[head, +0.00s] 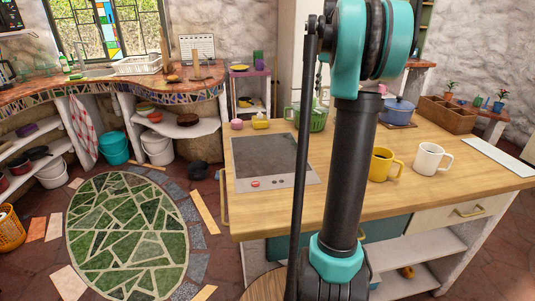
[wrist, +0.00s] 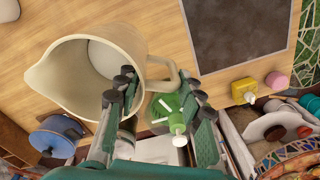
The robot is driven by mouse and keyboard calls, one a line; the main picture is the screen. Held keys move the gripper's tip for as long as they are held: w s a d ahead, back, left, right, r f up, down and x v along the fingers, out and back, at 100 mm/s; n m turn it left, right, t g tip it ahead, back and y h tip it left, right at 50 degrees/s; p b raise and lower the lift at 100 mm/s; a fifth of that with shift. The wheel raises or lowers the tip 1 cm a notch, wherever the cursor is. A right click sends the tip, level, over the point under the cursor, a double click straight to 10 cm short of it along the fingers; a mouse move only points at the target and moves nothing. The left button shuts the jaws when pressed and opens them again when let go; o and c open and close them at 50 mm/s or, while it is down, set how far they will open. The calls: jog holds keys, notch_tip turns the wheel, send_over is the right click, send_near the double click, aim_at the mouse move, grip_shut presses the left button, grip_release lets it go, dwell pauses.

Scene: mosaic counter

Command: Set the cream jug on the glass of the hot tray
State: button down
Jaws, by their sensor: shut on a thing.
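The cream jug (wrist: 52,88) fills the left of the wrist view, its wide mouth facing the camera and its spout to the left. My gripper (wrist: 160,92) is shut on the jug's handle, which passes between the fingers. I cannot tell whether the jug's base touches the counter. The hot tray (head: 300,178) lies on the left part of the wooden counter, with a dark glass top and a red knob at its front. Its dark glass (wrist: 237,35) also shows at the wrist view's upper right, apart from the jug. My arm hides the jug and gripper in the head view.
A yellow mug (head: 381,167) and a white mug (head: 429,160) stand on the counter's right. Small yellow (head: 260,123) and pink (head: 237,124) items sit behind the tray. The glass is clear.

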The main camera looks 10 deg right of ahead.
jog(key=s+a+r+n, duration=0.1)
jog(key=a+r+n, duration=0.15)
jog(key=a, duration=0.95)
jog(key=s+a+r+n, duration=0.1)
jog(key=a+n, duration=0.2)
jog(key=a, duration=1)
jog(key=f, duration=1.9)
jog(key=shift+d+f, duration=0.2)
jog(key=shift+f, duration=0.15)
jog(key=c, duration=1)
grip_release()
jog(key=shift+o, duration=0.2)
notch_tip(320, 180, up, 12)
jog(key=shift+s+r, duration=0.15)
jog(key=shift+r, duration=0.05)
jog(key=shift+d, duration=0.1)
